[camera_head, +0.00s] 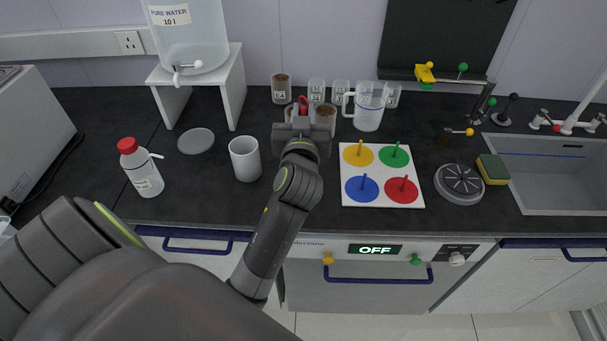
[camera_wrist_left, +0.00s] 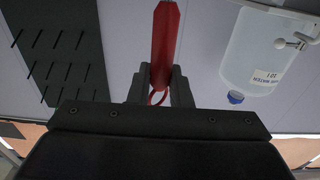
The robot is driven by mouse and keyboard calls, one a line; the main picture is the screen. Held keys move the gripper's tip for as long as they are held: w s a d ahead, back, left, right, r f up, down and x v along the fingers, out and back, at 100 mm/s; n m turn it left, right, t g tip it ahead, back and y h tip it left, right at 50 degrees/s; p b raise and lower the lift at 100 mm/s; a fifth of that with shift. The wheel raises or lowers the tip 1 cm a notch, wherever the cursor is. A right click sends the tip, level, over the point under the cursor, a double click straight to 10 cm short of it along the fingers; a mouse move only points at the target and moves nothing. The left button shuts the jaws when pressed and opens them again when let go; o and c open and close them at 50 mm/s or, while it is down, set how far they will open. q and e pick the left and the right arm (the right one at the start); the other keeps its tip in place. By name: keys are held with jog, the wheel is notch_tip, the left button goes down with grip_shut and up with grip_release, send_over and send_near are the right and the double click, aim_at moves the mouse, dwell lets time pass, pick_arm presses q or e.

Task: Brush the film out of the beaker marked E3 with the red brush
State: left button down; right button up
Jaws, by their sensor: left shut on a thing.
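My left gripper (camera_head: 303,112) is over the back of the counter, shut on the red brush (camera_head: 303,101). In the left wrist view the red brush (camera_wrist_left: 165,45) stands out between the two fingers of the left gripper (camera_wrist_left: 160,88). A beaker with a brownish inside (camera_head: 281,88) stands left of the gripper, its label too small to read surely. Another brownish beaker (camera_head: 325,116) stands close to the gripper's right, partly hidden by it. I cannot tell which is marked E3, or whether the brush touches a beaker. My right gripper is not in view.
Clear labelled beakers (camera_head: 317,90) and a jug (camera_head: 369,106) stand behind and right. A white board with coloured discs (camera_head: 382,176) lies right of my arm. A white mug (camera_head: 245,159) and red-capped bottle (camera_head: 141,168) stand left. A water tank (camera_head: 190,40) is on a stand.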

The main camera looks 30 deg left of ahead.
pick_arm(q)
jog(key=shift+f+b, duration=1.8)
jog(key=shift+f, duration=0.05)
jog(key=shift+r, duration=0.1)
dwell(1.5)
notch_tip(320, 180, up, 12)
jog(key=p, duration=1)
jog(key=shift+p, duration=0.35)
jog(key=shift+f, duration=0.2)
dwell(0.7)
